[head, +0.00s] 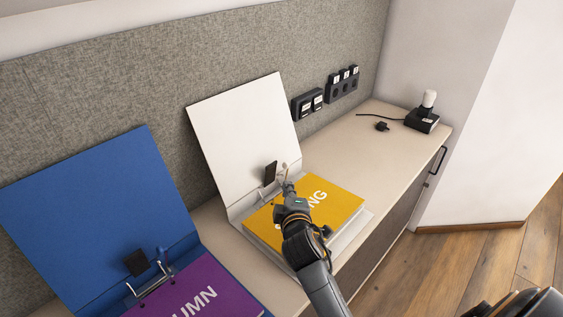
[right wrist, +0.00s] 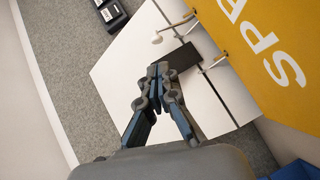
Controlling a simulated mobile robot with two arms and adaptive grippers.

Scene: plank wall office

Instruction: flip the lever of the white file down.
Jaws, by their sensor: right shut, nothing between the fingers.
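The white file (head: 240,125) lies open on the cabinet, its cover leaning back against the grey partition. A yellow stack of sheets (head: 335,205) lies in it and also shows in the right wrist view (right wrist: 285,60). The file's lever has a black tab (head: 270,172) that stands up beside the metal rings; the tab also shows in the right wrist view (right wrist: 187,57). My right gripper (head: 287,178) is shut and empty, just right of the lever. In the right wrist view its fingertips (right wrist: 162,70) are close beside the tab; I cannot tell whether they touch. My left gripper is out of view.
A blue file (head: 95,205) with purple sheets (head: 195,292) stands open at the left, its own black lever tab (head: 136,262) raised. Black sockets (head: 342,85) line the partition. A small black device (head: 422,121) and a plug (head: 382,127) lie at the far right; the cabinet top between is clear.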

